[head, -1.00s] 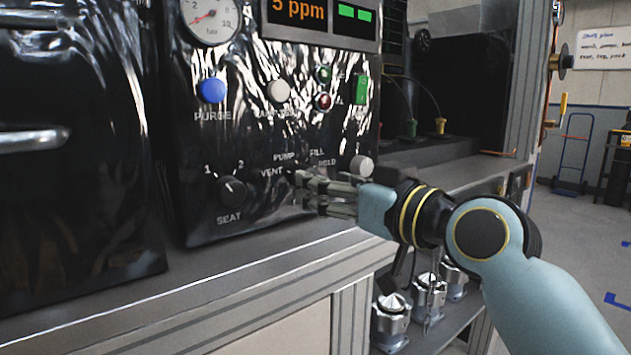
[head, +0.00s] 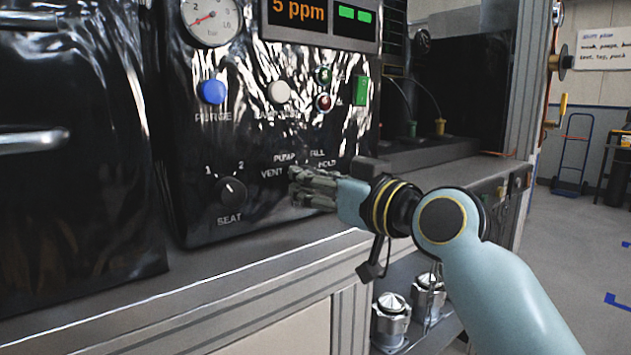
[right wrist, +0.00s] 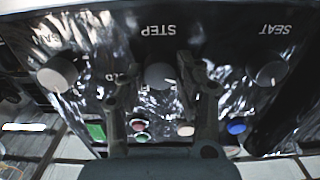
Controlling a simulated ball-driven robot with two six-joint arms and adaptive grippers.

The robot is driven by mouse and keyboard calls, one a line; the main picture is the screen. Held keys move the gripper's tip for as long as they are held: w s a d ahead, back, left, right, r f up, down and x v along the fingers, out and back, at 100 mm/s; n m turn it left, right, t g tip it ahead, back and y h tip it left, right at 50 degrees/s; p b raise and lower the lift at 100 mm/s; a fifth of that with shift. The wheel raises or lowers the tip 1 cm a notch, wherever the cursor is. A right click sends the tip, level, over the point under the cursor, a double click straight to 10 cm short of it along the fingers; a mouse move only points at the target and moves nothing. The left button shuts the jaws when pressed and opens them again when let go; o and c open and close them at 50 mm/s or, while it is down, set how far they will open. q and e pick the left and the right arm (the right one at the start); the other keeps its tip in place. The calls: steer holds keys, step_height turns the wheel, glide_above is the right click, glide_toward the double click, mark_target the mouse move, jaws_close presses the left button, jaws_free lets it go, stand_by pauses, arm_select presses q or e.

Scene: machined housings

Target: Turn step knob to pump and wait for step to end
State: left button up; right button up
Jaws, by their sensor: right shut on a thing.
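The step knob (right wrist: 160,76) is a grey round knob under the STEP label in the right wrist view, between the two fingers of my right gripper (head: 296,186). The gripper is shut on it, against the black panel (head: 262,219). In the head view the fingers hide the knob, with the PUMP, VENT, FILL and HOLD labels around it. I cannot tell surely which label its pointer faces. My left gripper is not in view.
The seat knob (head: 231,191) is left of the step knob. Above are a blue purge button (head: 211,92), a white button (head: 279,92), small green and red lamps, a green switch (head: 361,90), a gauge (head: 211,18) and a display reading 5 ppm (head: 298,12).

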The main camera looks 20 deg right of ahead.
steer(key=shift+r+m+p, duration=0.1)
steer(key=shift+m+p, duration=0.8)
steer(key=shift+p, duration=0.05)
steer(key=shift+m+p, duration=1)
steer(key=shift+m, duration=0.2)
steer(key=shift+m+p, duration=1.4)
steer(key=shift+m, duration=0.9)
steer(key=o, duration=1.1)
steer(key=shift+o, duration=0.2)
steer(key=shift+s+d+f, duration=0.1)
steer(key=shift+s+f, duration=0.1)
steer(key=shift+s, duration=0.1)
steer(key=v, duration=1.1)
steer(key=shift+s, duration=0.2)
